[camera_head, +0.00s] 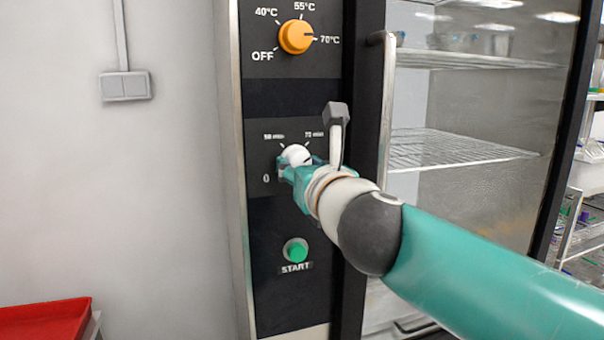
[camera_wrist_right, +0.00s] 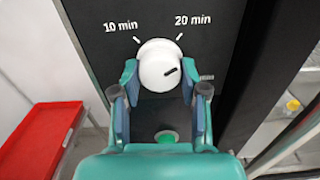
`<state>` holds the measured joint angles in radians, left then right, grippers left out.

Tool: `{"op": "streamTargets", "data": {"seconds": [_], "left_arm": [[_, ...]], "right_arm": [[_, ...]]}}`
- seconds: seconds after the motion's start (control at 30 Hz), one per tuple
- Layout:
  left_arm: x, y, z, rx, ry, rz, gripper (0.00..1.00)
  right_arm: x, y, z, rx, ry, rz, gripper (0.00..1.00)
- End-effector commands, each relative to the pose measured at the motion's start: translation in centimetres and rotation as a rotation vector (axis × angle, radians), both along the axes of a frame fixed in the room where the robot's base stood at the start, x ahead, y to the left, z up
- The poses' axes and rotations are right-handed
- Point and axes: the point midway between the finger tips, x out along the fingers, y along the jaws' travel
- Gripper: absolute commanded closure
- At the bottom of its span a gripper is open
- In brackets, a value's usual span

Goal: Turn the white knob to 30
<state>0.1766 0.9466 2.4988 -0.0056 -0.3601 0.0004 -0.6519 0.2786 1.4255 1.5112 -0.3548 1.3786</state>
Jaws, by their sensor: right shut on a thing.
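The white knob (camera_head: 296,154) is on the middle black panel of the machine; the wrist view shows its round face (camera_wrist_right: 158,64). Its dark mark points right, between the "20 min" label (camera_wrist_right: 193,20) and a small, partly hidden label at the right (camera_wrist_right: 207,77). The "10 min" label (camera_wrist_right: 121,26) is at upper left. My right gripper (camera_head: 299,167) is shut on the knob, with one finger on each side in the wrist view (camera_wrist_right: 159,75). The gripper hides the knob's lower part in the head view. My left gripper is out of view.
An orange temperature knob (camera_head: 296,37) is above, and a green START button (camera_head: 295,250) is below. A vertical door handle (camera_head: 386,105) stands right of the panel, beside a glass door with wire shelves (camera_head: 455,148). A red tray (camera_head: 42,321) is at lower left.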

Motion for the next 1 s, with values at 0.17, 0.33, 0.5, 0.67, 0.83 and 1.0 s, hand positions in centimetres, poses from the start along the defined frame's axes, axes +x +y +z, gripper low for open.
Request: {"op": "streamTargets", "data": {"seconds": [0.17,0.33,0.5,0.67,0.83,1.0], "left_arm": [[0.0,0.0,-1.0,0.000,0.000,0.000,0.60],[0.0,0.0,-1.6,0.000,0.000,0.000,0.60],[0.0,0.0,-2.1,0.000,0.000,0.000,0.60],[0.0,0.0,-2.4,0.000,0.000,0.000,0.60],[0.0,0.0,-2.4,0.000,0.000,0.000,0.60],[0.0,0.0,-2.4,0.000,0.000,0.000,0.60]], "right_arm": [[0.2,0.2,-1.0,0.155,0.065,-0.002,0.92],[0.1,0.3,-0.9,0.309,0.114,-0.003,0.92],[0.1,0.4,-0.8,0.453,0.158,-0.003,0.92],[0.1,0.3,-0.6,0.546,0.187,-0.003,0.92],[0.1,0.3,-0.5,0.566,0.194,-0.004,0.92],[0.1,0.3,-0.4,0.564,0.192,-0.004,0.92]]}}
